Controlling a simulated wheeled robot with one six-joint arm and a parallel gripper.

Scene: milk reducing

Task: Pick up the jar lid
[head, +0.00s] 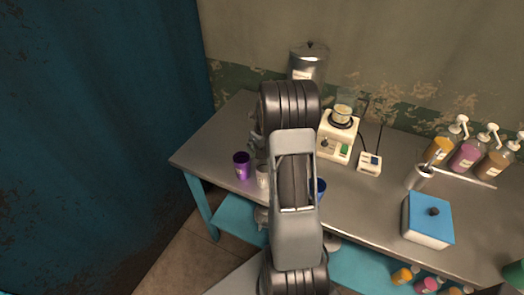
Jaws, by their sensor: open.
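A metal jar (305,68) stands at the back of the table against the wall. Its lid (311,47) is dark and metallic, with a small knob, and sits on top of the jar. My arm reaches over the table in front of the jar and hides its lower part. My gripper (254,145) shows only in part at the left side of the arm, above the table and in front of the jar, apart from the lid. It is open. Its fingertips are mostly hidden, and nothing is seen between them.
Purple (241,165), pale (263,177) and blue (319,188) cups stand near the front edge of the metal table (215,150). A white machine (338,137) is right of my arm. A blue-lidded box (429,216) and pump bottles (468,152) are farther right.

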